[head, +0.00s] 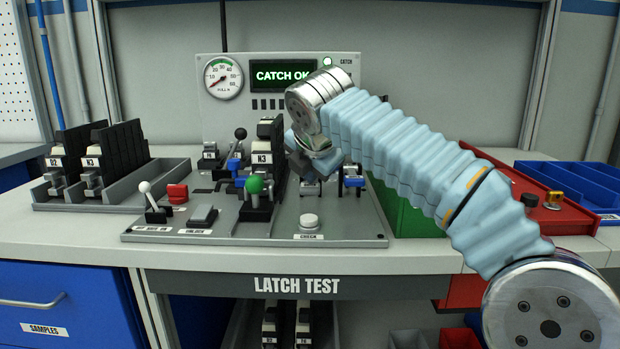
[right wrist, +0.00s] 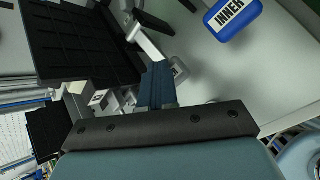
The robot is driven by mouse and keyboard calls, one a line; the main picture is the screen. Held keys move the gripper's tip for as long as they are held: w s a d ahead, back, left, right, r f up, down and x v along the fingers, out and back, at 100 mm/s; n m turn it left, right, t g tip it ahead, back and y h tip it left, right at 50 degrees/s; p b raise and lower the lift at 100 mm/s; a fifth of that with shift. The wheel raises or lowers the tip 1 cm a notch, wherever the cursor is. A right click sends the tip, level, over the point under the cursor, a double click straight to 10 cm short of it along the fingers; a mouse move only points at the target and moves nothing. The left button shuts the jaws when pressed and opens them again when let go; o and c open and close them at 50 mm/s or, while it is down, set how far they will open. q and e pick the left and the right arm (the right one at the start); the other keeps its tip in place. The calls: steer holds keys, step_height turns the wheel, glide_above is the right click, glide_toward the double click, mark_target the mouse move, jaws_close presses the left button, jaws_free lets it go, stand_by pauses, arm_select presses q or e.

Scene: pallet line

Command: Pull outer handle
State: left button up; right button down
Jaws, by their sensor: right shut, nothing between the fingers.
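The latch test panel (head: 285,225) stands on the bench, with a latch unit marked N3 (head: 268,158) upright near its middle. My right gripper (head: 308,176) is over the panel, just right of that unit; its fingers are shut and empty, and my wrist partly hides them. In the right wrist view a blue handle marked INNER (right wrist: 232,18) is at top right, apart from my fingers (right wrist: 157,88). I cannot make out a handle marked outer. My left gripper is out of view.
A screen (head: 284,76) reads CATCH OK, beside a gauge (head: 222,78). Green-knob (head: 254,185) and white-knob (head: 146,188) levers stand at the panel's front. A rack of latch units (head: 105,165) is at left; a red tray (head: 540,205) and blue bin (head: 580,180) are at right.

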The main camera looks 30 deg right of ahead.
steer(key=shift+f+b, duration=0.3)
steer(key=shift+f, duration=0.25)
stand_by(0.4)
stand_by(0.5)
steer(key=shift+r+p, duration=2.05)
steer(key=shift+p, duration=0.3)
step_height(320, 180, up, 2)
steer(key=p, duration=0.2)
steer(key=shift+r+p, duration=0.25)
steer(key=shift+p, duration=0.15)
steer(key=shift+r, duration=0.35)
steer(key=shift+r+p, duration=0.4)
steer(key=shift+r, duration=0.5)
